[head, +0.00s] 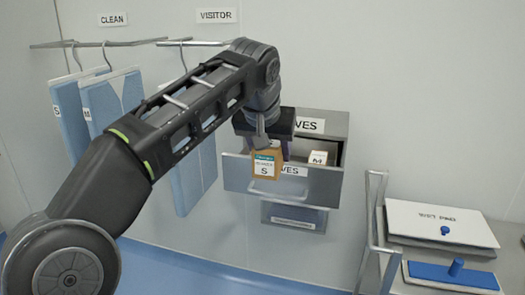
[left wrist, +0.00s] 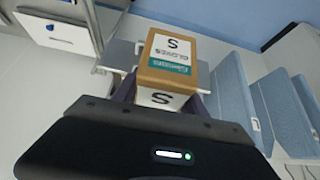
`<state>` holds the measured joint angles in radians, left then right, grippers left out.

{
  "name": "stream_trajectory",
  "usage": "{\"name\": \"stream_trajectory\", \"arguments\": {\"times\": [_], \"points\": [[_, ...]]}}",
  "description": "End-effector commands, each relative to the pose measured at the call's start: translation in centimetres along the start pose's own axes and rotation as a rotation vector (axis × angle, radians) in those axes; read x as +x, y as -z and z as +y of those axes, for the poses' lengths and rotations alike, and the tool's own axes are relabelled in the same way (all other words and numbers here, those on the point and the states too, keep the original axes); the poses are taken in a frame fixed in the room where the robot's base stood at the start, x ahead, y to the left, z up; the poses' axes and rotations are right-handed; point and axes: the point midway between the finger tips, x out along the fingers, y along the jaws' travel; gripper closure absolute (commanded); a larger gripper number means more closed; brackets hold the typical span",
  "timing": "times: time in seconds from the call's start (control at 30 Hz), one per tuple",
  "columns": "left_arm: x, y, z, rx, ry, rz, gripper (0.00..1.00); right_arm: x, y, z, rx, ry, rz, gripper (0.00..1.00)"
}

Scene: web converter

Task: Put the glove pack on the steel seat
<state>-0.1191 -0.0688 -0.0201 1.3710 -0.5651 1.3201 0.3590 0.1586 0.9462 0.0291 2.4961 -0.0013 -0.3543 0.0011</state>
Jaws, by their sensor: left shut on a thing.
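The glove pack (head: 264,166) is a small brown and white box with a teal label and a letter S. My left gripper (head: 268,150) is shut on it and holds it in front of the open glove drawer. In the left wrist view the pack (left wrist: 172,62) sits between the fingers of the left gripper (left wrist: 160,95), its S label facing the camera. I cannot make out a steel seat for certain; a steel-framed piece (head: 372,225) stands at the right. My right gripper is not in view.
The wall drawer (head: 315,190) stands open with another white box (head: 318,157) marked M inside. Blue garments (head: 190,180) hang at the left. A white board (head: 430,222) and a blue-handled flat tool (head: 452,276) lie at the lower right.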

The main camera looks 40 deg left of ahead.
Motion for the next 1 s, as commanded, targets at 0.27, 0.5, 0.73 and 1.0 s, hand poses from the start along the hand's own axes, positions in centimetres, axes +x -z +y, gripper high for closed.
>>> {"name": "stream_trajectory", "arguments": {"times": [0.27, 0.5, 0.73, 1.0], "points": [[4.5, 0.1, 3.3, 0.023, -0.008, -0.001, 0.93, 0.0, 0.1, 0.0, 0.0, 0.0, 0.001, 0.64], [10.1, -2.3, 7.3, 0.082, -0.036, 0.0, 0.93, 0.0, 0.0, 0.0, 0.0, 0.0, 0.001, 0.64], [16.9, -8.8, 12.4, 0.187, -0.099, -0.001, 0.93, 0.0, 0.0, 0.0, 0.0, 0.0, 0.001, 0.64], [21.6, -17.3, 16.0, 0.294, -0.186, -0.001, 0.93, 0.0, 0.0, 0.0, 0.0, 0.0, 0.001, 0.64]]}}
